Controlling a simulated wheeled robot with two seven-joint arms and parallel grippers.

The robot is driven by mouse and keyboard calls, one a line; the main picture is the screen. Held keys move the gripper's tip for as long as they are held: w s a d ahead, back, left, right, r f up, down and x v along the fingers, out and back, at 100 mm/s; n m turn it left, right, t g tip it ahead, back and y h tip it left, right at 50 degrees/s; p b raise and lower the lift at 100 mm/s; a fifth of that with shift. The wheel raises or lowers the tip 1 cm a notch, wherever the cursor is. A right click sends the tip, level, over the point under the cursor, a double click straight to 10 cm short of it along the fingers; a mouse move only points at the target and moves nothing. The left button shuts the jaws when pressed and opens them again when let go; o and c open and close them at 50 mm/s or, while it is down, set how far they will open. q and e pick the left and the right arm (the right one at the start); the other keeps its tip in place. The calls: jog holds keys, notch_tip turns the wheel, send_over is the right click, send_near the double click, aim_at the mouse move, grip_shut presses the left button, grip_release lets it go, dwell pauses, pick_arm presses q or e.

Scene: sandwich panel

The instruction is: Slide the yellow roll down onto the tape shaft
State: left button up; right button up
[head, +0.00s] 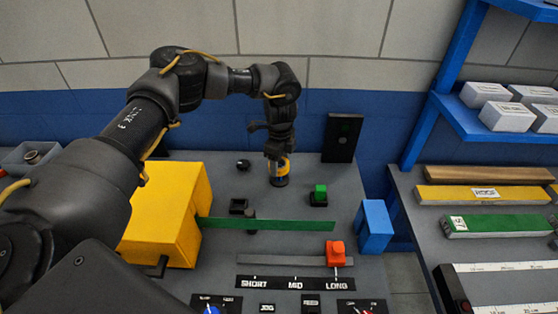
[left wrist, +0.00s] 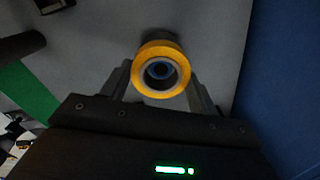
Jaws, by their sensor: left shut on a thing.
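My left gripper (head: 277,157) points down over the back of the grey bench and is shut on the yellow roll (head: 283,167). In the left wrist view the yellow roll (left wrist: 138,80) sits between the two fingers (left wrist: 160,85), its round hole facing the camera. A dark upright cylinder (head: 280,181), apparently the tape shaft, stands directly below the roll in the head view. Something dark and bluish shows inside the roll's hole, but I cannot tell whether the shaft's tip is within it. My right gripper is not in view.
A yellow box (head: 165,215) stands left, with a green strip (head: 275,224) running from it to the right. A green button (head: 319,194), a black panel (head: 343,138), a red slider knob (head: 336,252) and a blue block (head: 375,222) are nearby.

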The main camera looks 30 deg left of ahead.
pick_arm(q)
jog(key=shift+f, duration=0.1)
jog(key=shift+f+b, duration=0.9)
jog(key=shift+f, duration=1.1)
jog(key=o, duration=1.1)
jog(key=shift+r, duration=0.15)
notch_tip(320, 180, up, 9)
jog(key=p, duration=0.8)
jog(key=shift+r, duration=0.2)
